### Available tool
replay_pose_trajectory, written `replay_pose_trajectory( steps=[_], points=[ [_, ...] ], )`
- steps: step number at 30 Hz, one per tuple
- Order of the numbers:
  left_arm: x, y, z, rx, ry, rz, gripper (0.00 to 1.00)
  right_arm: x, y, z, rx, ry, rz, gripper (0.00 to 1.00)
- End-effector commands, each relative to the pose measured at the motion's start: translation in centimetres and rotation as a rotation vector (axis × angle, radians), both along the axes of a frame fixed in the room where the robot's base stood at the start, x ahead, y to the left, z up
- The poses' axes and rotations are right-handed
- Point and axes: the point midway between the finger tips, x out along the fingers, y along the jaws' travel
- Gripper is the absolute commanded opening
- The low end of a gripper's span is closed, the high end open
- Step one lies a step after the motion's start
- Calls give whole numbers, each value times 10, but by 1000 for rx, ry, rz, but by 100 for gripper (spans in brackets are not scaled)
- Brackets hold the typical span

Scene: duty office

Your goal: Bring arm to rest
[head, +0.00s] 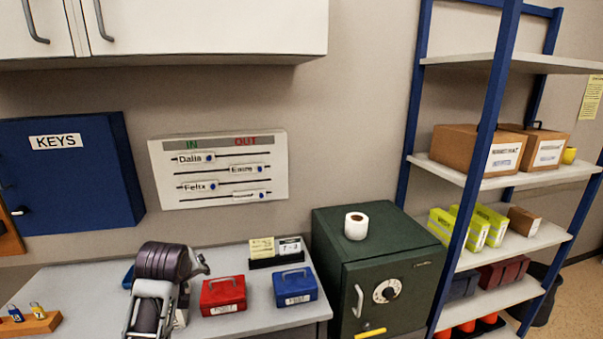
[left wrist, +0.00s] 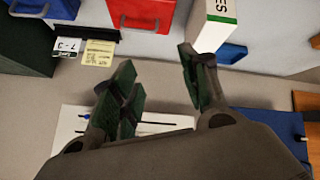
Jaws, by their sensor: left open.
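My left arm reaches up over the desk in the head view, with its gripper (head: 198,264) at the far side of the dark wrist and its fingers mostly hidden. In the left wrist view the left gripper (left wrist: 158,85) shows its two dark green fingers spread apart with nothing between them. It hangs in the air near the wall board, which lies partly behind the fingers. My right gripper is in neither view.
The desk (head: 70,285) holds a red box (head: 223,296), a blue box (head: 295,287) and a card holder (head: 276,258).

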Motion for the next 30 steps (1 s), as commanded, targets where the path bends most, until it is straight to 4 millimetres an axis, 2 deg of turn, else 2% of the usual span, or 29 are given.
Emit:
replay_pose_trajectory(
  steps=[3,12,30],
  points=[
    [-16,-5,-25,28,41,-49,45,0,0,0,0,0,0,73],
    [-59,-16,-78,94,136,-179,45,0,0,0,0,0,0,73],
    [-159,-41,-161,188,310,-459,45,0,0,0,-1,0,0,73]
  ],
)
